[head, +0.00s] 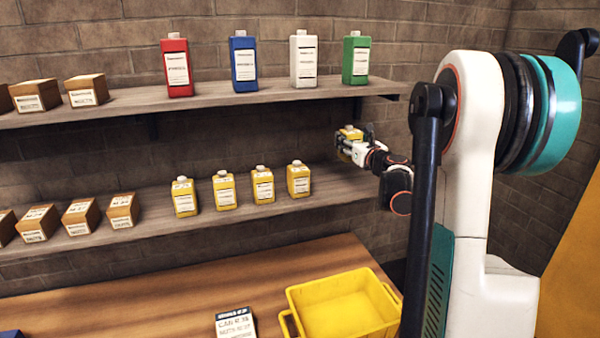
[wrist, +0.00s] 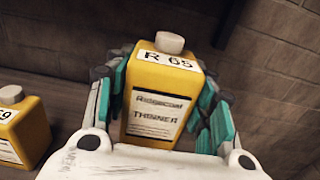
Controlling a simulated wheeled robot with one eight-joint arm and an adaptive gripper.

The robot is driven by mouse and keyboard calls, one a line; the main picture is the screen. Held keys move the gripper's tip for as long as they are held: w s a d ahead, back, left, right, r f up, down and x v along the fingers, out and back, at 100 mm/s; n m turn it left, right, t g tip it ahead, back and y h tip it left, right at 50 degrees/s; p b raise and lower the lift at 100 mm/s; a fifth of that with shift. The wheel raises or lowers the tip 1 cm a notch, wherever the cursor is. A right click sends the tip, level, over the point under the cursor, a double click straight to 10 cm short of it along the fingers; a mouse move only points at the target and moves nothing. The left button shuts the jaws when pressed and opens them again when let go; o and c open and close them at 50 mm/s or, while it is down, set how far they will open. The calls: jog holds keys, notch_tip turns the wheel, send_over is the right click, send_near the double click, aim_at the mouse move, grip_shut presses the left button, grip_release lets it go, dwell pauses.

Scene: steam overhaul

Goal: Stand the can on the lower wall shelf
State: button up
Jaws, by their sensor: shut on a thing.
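My gripper (head: 349,145) is shut on a yellow can (head: 350,133) near the right end of the lower wall shelf (head: 120,240). In the wrist view my gripper's teal-padded fingers (wrist: 165,100) press on both sides of the can (wrist: 150,85). The can is upright or nearly so, with a white cap and labels reading "R 65" and "THINNER".
Several yellow cans stand in a row on the lower shelf, the nearest (head: 298,180) left of my gripper. Brown boxes (head: 83,215) stand further left. The upper shelf (head: 230,101) holds coloured cans. Below are a yellow crate (head: 290,300) and a sign card (head: 235,323) on the bench.

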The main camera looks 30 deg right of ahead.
notch_tip(320, 180, down, 6)
jog(key=shift+w+d+r, duration=0.1)
jog(key=shift+w+r, duration=0.05)
jog(key=shift+r, duration=0.05)
jog(key=shift+f+b, duration=0.45)
jog(key=shift+f, duration=1.65)
jog(key=shift+f, duration=0.1)
jog(key=o, duration=1.3)
jog(key=v, duration=1.2)
jog(key=shift+a, duration=0.2)
